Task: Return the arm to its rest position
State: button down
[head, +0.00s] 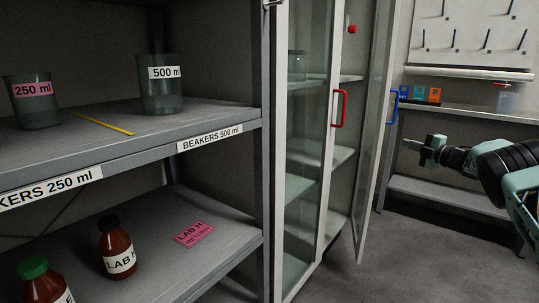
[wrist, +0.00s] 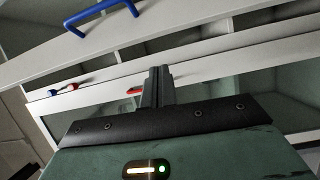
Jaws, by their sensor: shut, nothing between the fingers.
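My gripper (head: 411,144) is at the right of the head view, held out level in free air in front of the back shelf, pointing left. In the wrist view my gripper (wrist: 158,72) has its two fingers together with nothing between them. The arm comes in from the right edge. The glass cabinet's open door with a blue handle (head: 392,106) stands just left of the gripper in the head view. The blue handle also shows in the wrist view (wrist: 100,12). No contact between gripper and door can be seen.
A glass cabinet with a red handle (head: 339,108) stands mid-view. On the grey shelf (head: 75,150) at left are a 250 ml beaker (head: 36,105) and a 500 ml beaker (head: 161,90); brown bottles (head: 117,248) stand below. Floor (head: 400,255) in front is clear.

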jog(key=s+a+r+m+t+h, duration=0.1)
jog(key=a+r+m+h, duration=0.3)
jog(key=m, duration=0.3)
jog(key=s+a+r+m+h, duration=0.1)
jog(key=a+r+m+h, duration=0.1)
jog(key=a+m+h, duration=0.35)
jog(key=s+a+f+m+g+y, duration=0.1)
jog(key=s+a+f+m+g, duration=0.2)
jog(key=s+a, duration=0.8)
jog(key=s+a+f+m+g+y, duration=0.1)
jog(key=s+a+f+m+g, duration=0.3)
jog(key=s+a, duration=0.65)
jog(key=s+a+f+n+g, duration=0.1)
jog(key=s+a+g, duration=0.2)
jog(key=s, duration=0.8)
jog(key=s+a+f+n+g, duration=0.1)
jog(key=s+a+n+g, duration=0.2)
jog(key=s, duration=0.8)
jog(key=s+d+f+g+h, duration=0.1)
jog(key=s+f+g, duration=0.1)
jog(key=s, duration=0.7)
jog(key=s+d+f+g+h, duration=0.1)
jog(key=s+g, duration=0.1)
jog(key=s, duration=0.8)
notch_tip(320, 180, up, 26)
jog(key=p, duration=2.6)
jog(key=shift+w, duration=0.45)
jog(key=shift+m, duration=0.25)
